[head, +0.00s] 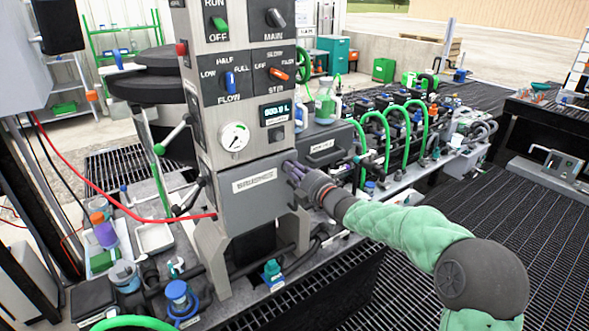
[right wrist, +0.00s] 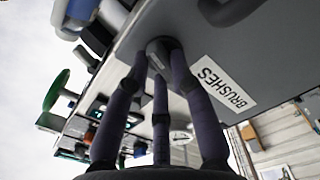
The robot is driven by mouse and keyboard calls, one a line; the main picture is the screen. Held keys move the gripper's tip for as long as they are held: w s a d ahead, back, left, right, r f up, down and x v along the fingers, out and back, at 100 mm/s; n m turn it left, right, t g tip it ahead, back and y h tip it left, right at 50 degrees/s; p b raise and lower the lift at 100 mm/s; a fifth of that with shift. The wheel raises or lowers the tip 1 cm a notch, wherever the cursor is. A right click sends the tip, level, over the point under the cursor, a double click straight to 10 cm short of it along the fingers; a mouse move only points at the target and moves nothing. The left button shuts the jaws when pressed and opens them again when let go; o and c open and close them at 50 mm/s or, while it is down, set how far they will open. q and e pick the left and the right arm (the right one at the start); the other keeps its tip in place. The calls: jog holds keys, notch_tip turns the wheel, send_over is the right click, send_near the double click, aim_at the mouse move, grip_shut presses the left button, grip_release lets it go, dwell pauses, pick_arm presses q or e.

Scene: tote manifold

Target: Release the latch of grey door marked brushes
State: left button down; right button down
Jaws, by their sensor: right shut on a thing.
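The grey door (right wrist: 212,42), lettered BRUSHES on a white label (right wrist: 222,86), fills the upper part of the right wrist view. My right gripper (head: 292,169) reaches the panel's upper right edge. In the right wrist view, its dark fingers (right wrist: 160,60) are closed around a small dark latch knob (right wrist: 158,47) beside the label. The fingers partly hide the knob. My left gripper is not in view.
Above the panel are a round gauge (head: 234,137), a small display (head: 275,113) and several switches. Green hoses (head: 387,145) arch over the bench to the right. A red cable (head: 125,205) crosses at the left. Dark grating (head: 520,215) is clear at the right.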

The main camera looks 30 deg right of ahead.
jog(key=m+p, duration=0.1)
jog(key=m, duration=0.2)
jog(key=shift+d+m, duration=0.1)
jog(key=shift+m, duration=0.3)
jog(key=m+p, duration=0.2)
jog(key=m, duration=0.1)
jog(key=shift+f+m, duration=0.1)
jog(key=shift+m, duration=0.2)
jog(key=m+p, duration=0.1)
jog(key=m, duration=0.2)
jog(key=shift+m+p, duration=0.3)
jog(key=shift+p, duration=0.05)
jog(key=shift+f+m+p, duration=0.2)
jog(key=shift+m+p, duration=0.55)
jog(key=shift+m, duration=1.15)
jog(key=c, duration=1.1)
grip_release()
jog(key=shift+o, duration=0.2)
jog(key=shift+s+d, duration=0.1)
